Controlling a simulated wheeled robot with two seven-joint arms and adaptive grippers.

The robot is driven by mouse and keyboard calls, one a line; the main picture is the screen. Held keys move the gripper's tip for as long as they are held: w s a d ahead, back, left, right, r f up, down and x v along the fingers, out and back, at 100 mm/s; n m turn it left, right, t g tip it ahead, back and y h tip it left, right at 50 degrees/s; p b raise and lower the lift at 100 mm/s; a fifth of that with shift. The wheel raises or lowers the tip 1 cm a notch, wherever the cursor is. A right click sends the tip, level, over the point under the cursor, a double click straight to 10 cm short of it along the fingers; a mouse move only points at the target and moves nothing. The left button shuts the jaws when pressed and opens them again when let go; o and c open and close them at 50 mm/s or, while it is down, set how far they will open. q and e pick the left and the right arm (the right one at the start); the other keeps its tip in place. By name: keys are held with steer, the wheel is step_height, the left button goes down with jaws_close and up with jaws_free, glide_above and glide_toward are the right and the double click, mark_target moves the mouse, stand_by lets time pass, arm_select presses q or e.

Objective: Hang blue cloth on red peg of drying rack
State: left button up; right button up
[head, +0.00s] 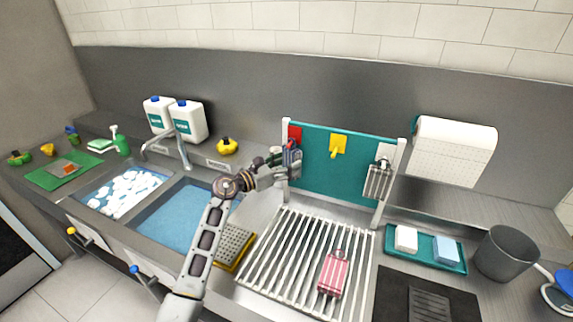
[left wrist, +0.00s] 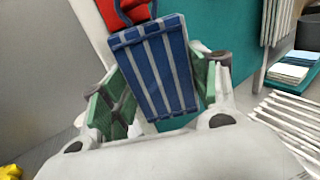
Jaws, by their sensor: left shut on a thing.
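The blue cloth (head: 292,160), with pale stripes and a loop on top, is held upright at the left end of the drying rack (head: 320,172), a teal board with pegs. My left gripper (head: 281,161) is shut on the cloth. In the left wrist view the cloth (left wrist: 158,70) sits between the green finger pads. The red peg (head: 294,132) is just above and behind the cloth; its red backing (left wrist: 138,12) shows in the left wrist view. Whether the loop is around the peg cannot be told. My right gripper is out of view.
A yellow peg (head: 338,145) is bare. A grey striped cloth (head: 378,181) hangs at the rack's right end. A red striped cloth (head: 332,275) lies on the white slatted drainer (head: 285,250). Sinks, bottles and a teal tray (head: 425,252) stand around.

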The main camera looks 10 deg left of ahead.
arm_select(q)
steer(key=shift+w+a+f, duration=0.1)
steer(key=o, duration=1.1)
steer(key=shift+w+f, duration=0.15)
steer(key=shift+w, duration=0.1)
steer(key=shift+o, duration=0.2)
steer(key=shift+s, duration=0.15)
steer(key=v, duration=1.2)
